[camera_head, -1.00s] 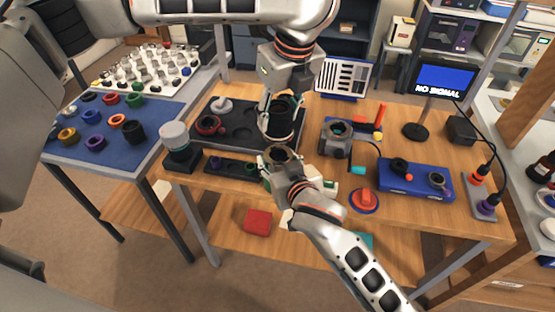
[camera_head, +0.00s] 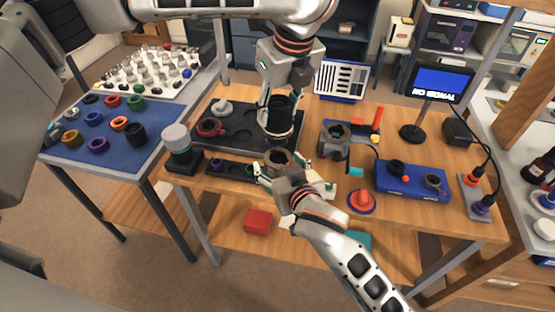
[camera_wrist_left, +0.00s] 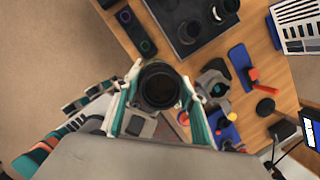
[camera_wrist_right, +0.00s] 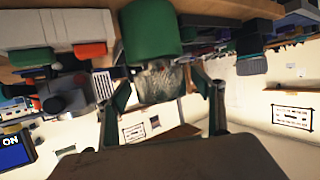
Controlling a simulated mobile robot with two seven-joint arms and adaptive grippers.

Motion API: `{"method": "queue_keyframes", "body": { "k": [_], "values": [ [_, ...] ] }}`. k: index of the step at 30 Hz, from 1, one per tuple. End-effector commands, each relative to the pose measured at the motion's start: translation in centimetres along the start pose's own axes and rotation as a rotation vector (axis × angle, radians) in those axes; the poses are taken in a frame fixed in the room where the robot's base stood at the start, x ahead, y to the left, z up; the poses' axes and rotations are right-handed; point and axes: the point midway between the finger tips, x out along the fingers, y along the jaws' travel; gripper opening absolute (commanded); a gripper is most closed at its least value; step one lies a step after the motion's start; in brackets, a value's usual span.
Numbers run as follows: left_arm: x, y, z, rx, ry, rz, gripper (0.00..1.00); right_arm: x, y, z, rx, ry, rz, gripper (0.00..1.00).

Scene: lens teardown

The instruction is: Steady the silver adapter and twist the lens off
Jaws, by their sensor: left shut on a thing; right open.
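The black lens (camera_head: 279,113) hangs upright above the bench, with a pale silver band, apparently the silver adapter (camera_head: 279,137), at its lower end. My left gripper (camera_head: 279,122) comes from above and is shut on the lens. In the left wrist view the lens (camera_wrist_left: 160,88) shows end-on between the fingers. My right gripper (camera_head: 279,166) is open just below and in front of the lens. In the right wrist view a grey textured part (camera_wrist_right: 158,82) shows between its spread fingers; whether they touch it I cannot tell. A green cylinder (camera_wrist_right: 150,30) partly covers that part.
A dark tray (camera_head: 238,110) lies behind the grippers. A white-topped jar (camera_head: 177,140) stands at the bench's left. A grey clamp-like block (camera_head: 334,142), a red button (camera_head: 361,202) and a blue box (camera_head: 412,182) are to the right. The monitor (camera_head: 440,82) stands farther back.

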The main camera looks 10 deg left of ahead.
Motion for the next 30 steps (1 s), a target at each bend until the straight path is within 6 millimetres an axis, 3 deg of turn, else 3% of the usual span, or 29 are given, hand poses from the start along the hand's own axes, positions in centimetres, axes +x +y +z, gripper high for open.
{"method": "queue_keyframes", "body": {
  "k": [15,25,30],
  "values": [
    [-3.9,0.0,1.1,-0.001,-0.003,-0.003,0.12,-3.3,0.0,-0.7,0.001,-0.004,0.0,0.67],
    [-5.3,-0.1,1.5,0.0,-0.001,-0.001,0.12,-5.7,0.0,-1.2,0.001,-0.002,0.0,0.67],
    [-5.1,-0.1,1.5,0.0,-0.001,-0.001,0.12,-6.7,0.0,-1.2,0.002,-0.001,0.0,0.67]
  ]
}}
